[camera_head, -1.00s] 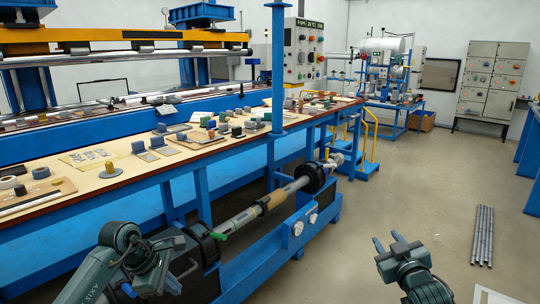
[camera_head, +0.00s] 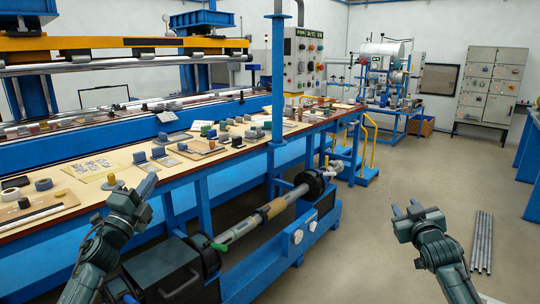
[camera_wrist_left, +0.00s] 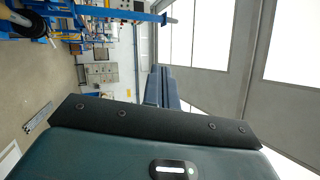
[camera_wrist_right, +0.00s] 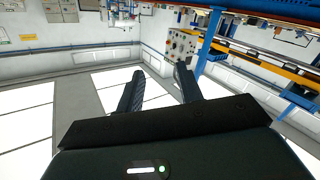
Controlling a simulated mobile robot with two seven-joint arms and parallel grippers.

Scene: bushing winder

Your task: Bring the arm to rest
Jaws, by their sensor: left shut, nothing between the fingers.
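My left gripper (camera_head: 148,182) is raised in front of the near edge of the workbench, with its fingers pointing up. Its fingers are closed together with nothing between them, as the left wrist view (camera_wrist_left: 161,85) also shows. My right gripper (camera_head: 404,209) is at the right, over the open floor, with its fingers pointing up and apart. The right wrist view (camera_wrist_right: 158,80) shows the two fingers spread with nothing between them. Neither gripper touches anything that I can see.
The long workbench (camera_head: 190,172) carries many small parts. Below it, a shaft (camera_head: 260,218) with a tan sleeve lies on a blue frame (camera_head: 262,270). Metal bars (camera_head: 482,242) lie on the floor at the right. The floor between the winder and the bars is clear.

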